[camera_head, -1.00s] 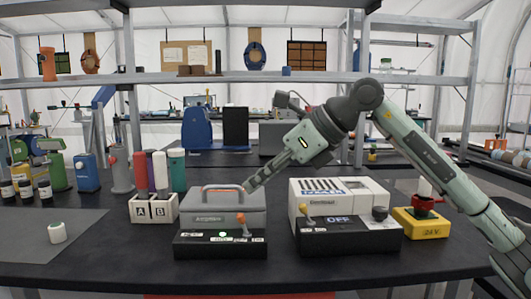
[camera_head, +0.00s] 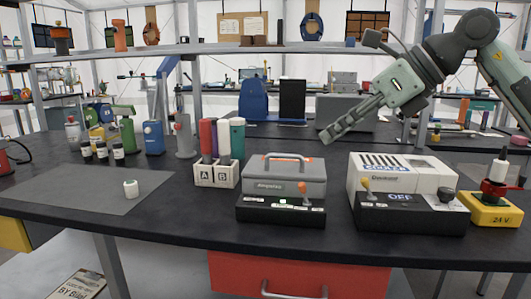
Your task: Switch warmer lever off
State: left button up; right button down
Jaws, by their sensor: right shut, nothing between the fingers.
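The warmer is a grey lidded box (camera_head: 285,180) with an orange-edged handle, on a black control base (camera_head: 270,211) on the dark bench. Its lever (camera_head: 302,188) has an orange knob and stands at the right part of the base front. A small pale light (camera_head: 283,201) shows left of the lever; the small labels are not legible. My right gripper (camera_head: 325,137) is shut and empty. It is raised above and behind the warmer's right side, apart from the lever. My left gripper is not in view.
Right of the warmer stands a white cooler (camera_head: 400,172) with a yellow-knobbed lever (camera_head: 366,186) and an "OFF" label, then a yellow 24 V unit (camera_head: 492,211). A rack of tubes marked A and B (camera_head: 217,174) is close on the left. A grey mat (camera_head: 70,190) has free room.

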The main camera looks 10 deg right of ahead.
aim_at(304, 194)
jog(key=k, duration=1)
